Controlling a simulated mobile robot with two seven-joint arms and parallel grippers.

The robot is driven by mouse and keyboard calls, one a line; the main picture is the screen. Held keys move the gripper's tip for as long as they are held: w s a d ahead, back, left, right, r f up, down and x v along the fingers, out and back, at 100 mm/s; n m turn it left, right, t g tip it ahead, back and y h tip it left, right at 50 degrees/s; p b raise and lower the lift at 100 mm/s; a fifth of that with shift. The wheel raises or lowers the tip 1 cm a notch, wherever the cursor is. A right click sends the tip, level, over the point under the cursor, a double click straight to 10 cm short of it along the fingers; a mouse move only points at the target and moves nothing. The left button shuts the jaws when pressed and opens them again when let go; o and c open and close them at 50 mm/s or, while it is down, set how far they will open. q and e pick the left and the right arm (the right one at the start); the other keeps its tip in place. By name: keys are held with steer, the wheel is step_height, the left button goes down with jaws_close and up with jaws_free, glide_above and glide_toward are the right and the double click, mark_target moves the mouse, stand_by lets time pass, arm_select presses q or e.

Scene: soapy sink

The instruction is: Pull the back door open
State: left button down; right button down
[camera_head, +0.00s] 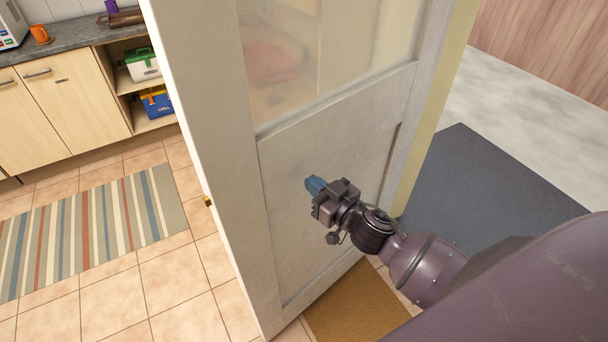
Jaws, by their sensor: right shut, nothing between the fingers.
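The back door (290,170) is white, with a frosted glass pane in its upper part. It stands open at an angle across the middle of the view. A small brass latch piece (207,201) shows on its left edge. My right gripper (314,185), with bluish fingertips, is shut and empty in front of the door's lower panel. I cannot tell whether its tips touch the panel. No door handle is clearly visible. My left gripper is out of view.
A striped rug (95,228) lies on the tiled floor at left, near wooden cabinets (62,105) with open shelves. A brown doormat (352,305) lies at the door's foot. A dark grey mat (480,190) lies on the pale ground at right, partly behind my arm.

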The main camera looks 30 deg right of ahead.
mark_target(297, 171)
steer(key=shift+x, duration=1.1)
steer(key=shift+w+a, duration=0.2)
steer(key=shift+w, duration=0.4)
steer(key=shift+w+a, duration=0.15)
steer(key=shift+w, duration=0.45)
steer(key=w+a+m+h+b, duration=0.2)
steer(key=w+a+h, duration=0.1)
steer(key=w, duration=0.8)
steer(key=shift+t+h+b, duration=0.3)
steer(key=shift+h, duration=0.1)
steer(key=shift+s, duration=0.1)
